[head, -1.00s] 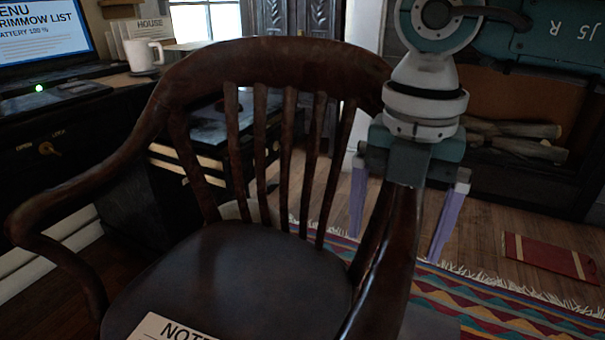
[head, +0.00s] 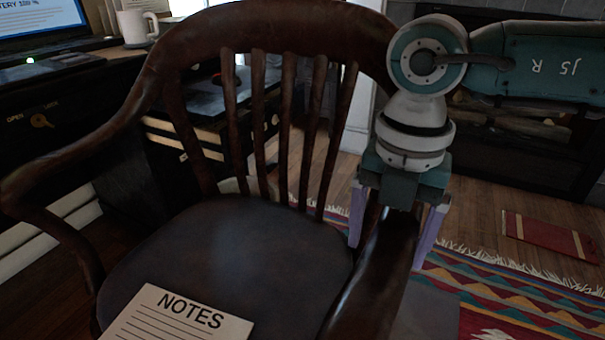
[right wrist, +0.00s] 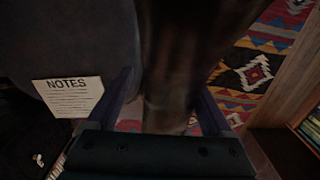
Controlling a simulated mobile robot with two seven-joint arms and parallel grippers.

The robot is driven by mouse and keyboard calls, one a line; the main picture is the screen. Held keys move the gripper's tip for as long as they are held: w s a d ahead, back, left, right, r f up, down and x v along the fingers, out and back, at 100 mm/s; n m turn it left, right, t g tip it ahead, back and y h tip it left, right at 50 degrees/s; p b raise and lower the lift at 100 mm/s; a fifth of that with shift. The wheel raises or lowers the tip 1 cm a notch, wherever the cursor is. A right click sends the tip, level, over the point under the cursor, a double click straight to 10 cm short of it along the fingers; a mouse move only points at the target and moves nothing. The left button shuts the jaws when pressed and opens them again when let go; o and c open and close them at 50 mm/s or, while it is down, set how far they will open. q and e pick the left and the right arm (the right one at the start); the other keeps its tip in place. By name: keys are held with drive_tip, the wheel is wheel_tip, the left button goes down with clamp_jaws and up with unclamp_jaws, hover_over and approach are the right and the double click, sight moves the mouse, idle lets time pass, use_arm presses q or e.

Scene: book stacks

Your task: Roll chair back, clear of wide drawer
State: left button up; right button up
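The dark wooden chair (head: 285,30) fills the middle of the head view, its slatted back toward the desk and its seat nearest me. A notes sheet (head: 180,318) lies on the seat; it also shows in the right wrist view (right wrist: 68,97). My right gripper (head: 388,245) straddles the chair's right armrest (head: 372,285), one finger each side. Its fingers (right wrist: 165,100) are apart, with gaps beside the wood. My left gripper is not in view.
A mug (head: 138,28) and a monitor (head: 40,18) stand on the desk. A patterned rug (head: 500,295) and a red flat object (head: 548,235) lie on the wooden floor at right. A fireplace with logs (head: 520,125) is behind.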

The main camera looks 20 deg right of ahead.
clamp_jaws()
idle(0.5)
